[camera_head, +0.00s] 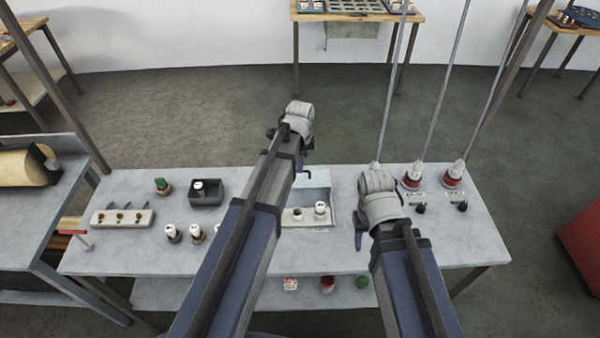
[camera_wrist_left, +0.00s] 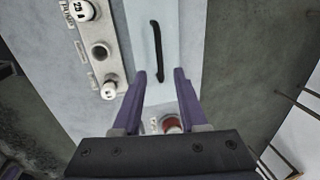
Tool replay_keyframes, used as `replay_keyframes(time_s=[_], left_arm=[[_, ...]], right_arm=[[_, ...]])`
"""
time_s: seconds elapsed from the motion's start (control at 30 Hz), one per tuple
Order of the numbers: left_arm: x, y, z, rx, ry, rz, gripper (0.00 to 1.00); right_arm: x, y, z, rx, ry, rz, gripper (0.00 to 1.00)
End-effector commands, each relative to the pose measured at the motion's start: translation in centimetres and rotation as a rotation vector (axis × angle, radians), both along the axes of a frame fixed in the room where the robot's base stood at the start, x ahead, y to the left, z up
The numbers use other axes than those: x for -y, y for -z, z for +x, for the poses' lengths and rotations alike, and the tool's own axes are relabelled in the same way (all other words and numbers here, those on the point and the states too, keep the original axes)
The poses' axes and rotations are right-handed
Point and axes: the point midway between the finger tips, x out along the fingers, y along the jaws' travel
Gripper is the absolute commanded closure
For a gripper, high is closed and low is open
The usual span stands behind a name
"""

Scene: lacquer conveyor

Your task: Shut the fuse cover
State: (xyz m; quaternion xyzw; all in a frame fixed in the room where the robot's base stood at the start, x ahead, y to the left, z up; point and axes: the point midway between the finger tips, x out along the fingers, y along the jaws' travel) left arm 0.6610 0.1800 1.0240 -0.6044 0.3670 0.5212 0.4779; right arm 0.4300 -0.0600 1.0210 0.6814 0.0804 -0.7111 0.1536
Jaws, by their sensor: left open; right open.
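The fuse cover (camera_head: 318,193) is a pale blue panel at the back of the fuse box, raised open. Its black bar handle (camera_wrist_left: 156,50) shows in the left wrist view on the cover (camera_wrist_left: 140,25). One fuse (camera_head: 320,208) shows in the head view; my left arm hides part of the box. My left gripper (camera_wrist_left: 160,76) is open and empty, close to the handle's near end. My right gripper (camera_head: 360,238) is open, right of the box.
Several white fuses (camera_head: 172,232) stand left of my left arm. A dark box (camera_head: 206,192) and a pale hook rack (camera_head: 123,217) are further left. Red-based cones (camera_head: 412,178) with cables stand at the right. The grey table (camera_head: 470,245) is clear at front right.

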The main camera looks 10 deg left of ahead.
Motion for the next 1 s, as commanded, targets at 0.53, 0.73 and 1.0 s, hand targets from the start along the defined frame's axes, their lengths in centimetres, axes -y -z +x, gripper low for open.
replay_keyframes(time_s=[0.53, 0.73, 1.0], left_arm=[[-0.2, 3.6, 0.7, 0.0, 0.0, 0.0, 0.58], [-0.2, 3.6, 0.7, 0.0, 0.0, 0.0, 0.71], [-0.2, 3.6, 0.7, 0.0, 0.0, 0.0, 1.0]], right_arm=[[0.0, 3.6, 0.0, 0.0, 0.002, 0.0, 0.5], [0.0, 3.6, 0.0, 0.0, 0.002, 0.0, 0.5], [0.0, 3.6, 0.0, 0.0, 0.002, 0.0, 0.5]])
